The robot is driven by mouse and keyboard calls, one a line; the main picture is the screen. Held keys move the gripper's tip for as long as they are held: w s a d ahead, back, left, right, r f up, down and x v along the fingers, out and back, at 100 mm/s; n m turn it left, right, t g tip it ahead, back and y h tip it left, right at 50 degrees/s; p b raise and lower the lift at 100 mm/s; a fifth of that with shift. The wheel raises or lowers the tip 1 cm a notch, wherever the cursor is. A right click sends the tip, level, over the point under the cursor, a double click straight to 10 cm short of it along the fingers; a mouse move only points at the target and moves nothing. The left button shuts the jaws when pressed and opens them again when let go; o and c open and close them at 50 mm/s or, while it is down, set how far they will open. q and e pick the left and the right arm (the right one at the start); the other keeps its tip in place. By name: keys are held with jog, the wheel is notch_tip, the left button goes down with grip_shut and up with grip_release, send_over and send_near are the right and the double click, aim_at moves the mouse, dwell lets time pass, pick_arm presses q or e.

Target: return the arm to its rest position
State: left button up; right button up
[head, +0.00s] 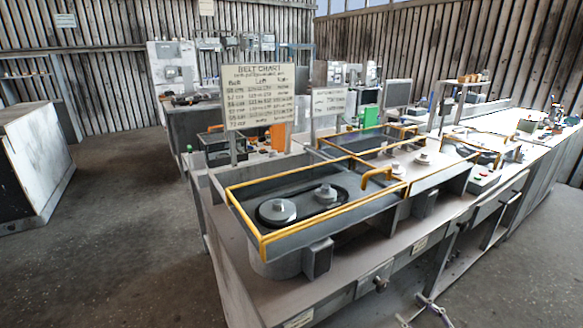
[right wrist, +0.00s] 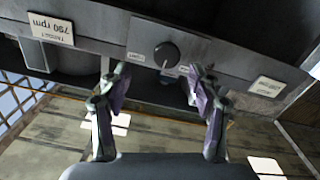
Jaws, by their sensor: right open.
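My right gripper (head: 430,305) shows at the bottom edge of the head view, in front of the bench (head: 235,262) and low beside its front face. In the right wrist view its two fingers (right wrist: 155,88) are spread apart with nothing between the pads. A round dark knob (right wrist: 166,55) on the bench's front panel appears beyond the fingertips, between them in the picture; I see no contact. The same front panel shows a small knob (head: 380,285) in the head view. My left gripper is not in view.
A belt drive with two pulleys (head: 277,210) sits inside a yellow guard rail (head: 262,240) on the bench. A belt chart sign (head: 259,95) stands behind it. More machines line the bench to the right. Open floor (head: 110,240) lies left; a cabinet (head: 35,160) stands there.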

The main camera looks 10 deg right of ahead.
jog(key=s+d+f+m+g+h+p, duration=0.1)
jog(key=s+d+f+h, duration=0.15)
jog(key=d+f, duration=0.4)
jog(key=s+d+f+m+g+h+p, duration=0.1)
jog(key=s+d+f+m+h+p, duration=0.1)
jog(key=d+f+h, duration=0.35)
jog(key=s+d+f+m+g+h+p, duration=0.15)
jog(key=s+d+f+g, duration=0.3)
jog(key=s+f, duration=0.55)
jog(key=s+a+f+m+g+p, duration=0.1)
jog(key=s+a+f+g, duration=0.1)
jog(key=s+a+f, duration=0.3)
jog(key=s+a+f+m+g+p, duration=0.1)
jog(key=s+f+g, duration=0.1)
jog(key=f, duration=0.6)
jog(key=s+a+f+g, duration=0.1)
jog(key=s+a+f, duration=0.1)
jog(key=s+a, duration=0.2)
jog(key=s+a+f+g+y, duration=0.1)
jog(key=s+a+f+g, duration=0.1)
jog(key=a, duration=0.6)
jog(key=s+a+f+g+y+p, duration=0.1)
jog(key=s+a+f+g, duration=0.1)
jog(key=s+a+f, duration=0.2)
jog(key=s+a, duration=0.2)
jog(key=a, duration=0.1)
jog(key=shift+f, duration=0.2)
